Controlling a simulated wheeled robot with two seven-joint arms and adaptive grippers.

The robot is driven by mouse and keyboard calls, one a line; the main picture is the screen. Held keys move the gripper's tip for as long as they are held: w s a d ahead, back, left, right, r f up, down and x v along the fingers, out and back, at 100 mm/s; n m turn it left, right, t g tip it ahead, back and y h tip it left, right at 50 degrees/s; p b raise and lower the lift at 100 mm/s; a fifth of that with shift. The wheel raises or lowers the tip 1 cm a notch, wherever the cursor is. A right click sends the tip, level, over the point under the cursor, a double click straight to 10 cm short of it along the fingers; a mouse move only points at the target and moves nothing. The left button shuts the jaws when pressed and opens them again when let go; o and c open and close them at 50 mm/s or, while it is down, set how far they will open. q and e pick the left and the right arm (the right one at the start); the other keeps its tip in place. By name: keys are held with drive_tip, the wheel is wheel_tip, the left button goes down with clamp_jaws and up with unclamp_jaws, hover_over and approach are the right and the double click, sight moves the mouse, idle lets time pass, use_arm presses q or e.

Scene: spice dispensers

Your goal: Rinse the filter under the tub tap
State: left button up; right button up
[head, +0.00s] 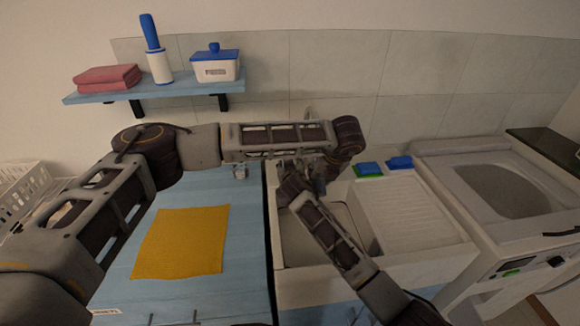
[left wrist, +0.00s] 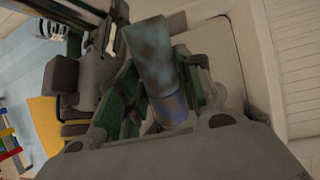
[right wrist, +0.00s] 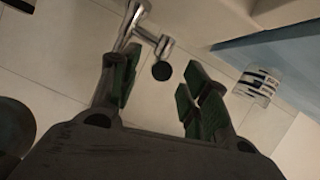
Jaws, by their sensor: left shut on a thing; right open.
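The filter (left wrist: 150,55) is a mottled grey-blue cylinder with a bluer lower end. My left gripper (left wrist: 160,100) is shut on it; in the head view this gripper (head: 319,180) is over the back of the tub (head: 283,238), mostly hidden by my arms. The chrome tap (right wrist: 131,32) shows at the top of the right wrist view, with a dark round end (right wrist: 161,71). My right gripper (right wrist: 158,92) is open and empty, its fingers spread below the tap, with that dark end in line with the gap. I cannot tell whether water runs.
A small striped cup (right wrist: 258,85) stands to the right in the right wrist view. A yellow cloth (head: 180,243) lies on the blue counter (head: 245,280). Blue-and-green sponges (head: 368,169) lie behind the ribbed drainboard (head: 405,215). A washing machine (head: 455,200) is at right, a shelf (head: 180,88) above.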

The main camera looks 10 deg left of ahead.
drive_tip(key=shift+w+a+f, duration=0.15)
drive_tip(key=shift+w+f, duration=0.1)
drive_tip(key=shift+w, duration=0.3)
drive_tip(key=shift+c, duration=0.4)
clamp_jaws()
